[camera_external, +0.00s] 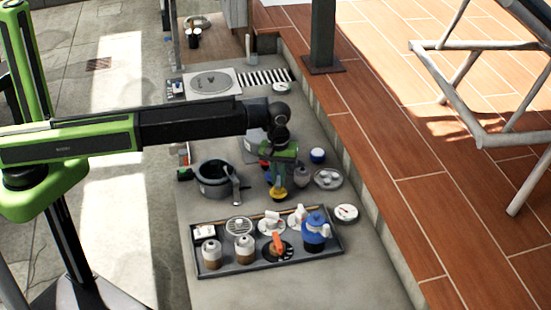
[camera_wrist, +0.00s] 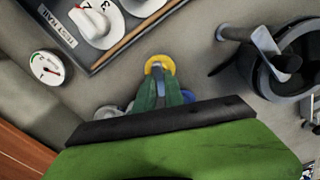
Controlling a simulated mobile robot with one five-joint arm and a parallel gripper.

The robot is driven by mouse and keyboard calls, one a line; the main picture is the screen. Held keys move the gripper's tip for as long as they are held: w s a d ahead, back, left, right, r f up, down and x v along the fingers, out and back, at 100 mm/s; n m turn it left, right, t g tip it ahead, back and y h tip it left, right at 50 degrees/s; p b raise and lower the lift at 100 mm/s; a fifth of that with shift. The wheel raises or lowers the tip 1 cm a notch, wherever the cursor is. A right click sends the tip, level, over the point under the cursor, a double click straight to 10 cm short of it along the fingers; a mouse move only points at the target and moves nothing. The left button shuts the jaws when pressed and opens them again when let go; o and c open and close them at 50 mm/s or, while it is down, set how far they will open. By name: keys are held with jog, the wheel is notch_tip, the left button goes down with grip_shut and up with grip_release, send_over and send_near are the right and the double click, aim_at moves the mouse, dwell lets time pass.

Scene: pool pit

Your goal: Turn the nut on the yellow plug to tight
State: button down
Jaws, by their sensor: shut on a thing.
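The yellow plug (camera_external: 278,195) stands on the grey floor of the pit, between the black pot and the tray. In the wrist view its round yellow rim (camera_wrist: 161,60) shows just beyond my fingertips. My gripper (camera_external: 276,184) points down from above at the plug. In the wrist view the green fingers of my gripper (camera_wrist: 158,75) are shut on a small greyish piece at the middle of the plug, which I take as the nut. The fingers hide most of it, so how far it is turned cannot be told.
A black pot (camera_external: 210,186) with a handle stands left of the plug. A grey tray (camera_external: 300,257) with jars, valves and a blue pot (camera_external: 315,230) lies in front. A white dial gauge (camera_external: 345,212) sits at the right. Small round parts (camera_external: 328,179) lie close to my gripper.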

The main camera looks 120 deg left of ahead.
jog(key=m, duration=0.6)
jog(key=shift+m, duration=0.3)
jog(key=m, duration=1.2)
jog(key=shift+m, duration=0.3)
jog(key=m, duration=1.1)
jog(key=shift+m, duration=0.4)
jog(key=m, duration=1.1)
jog(key=shift+m, duration=0.4)
jog(key=m, duration=0.5)
jog(key=shift+m, duration=0.3)
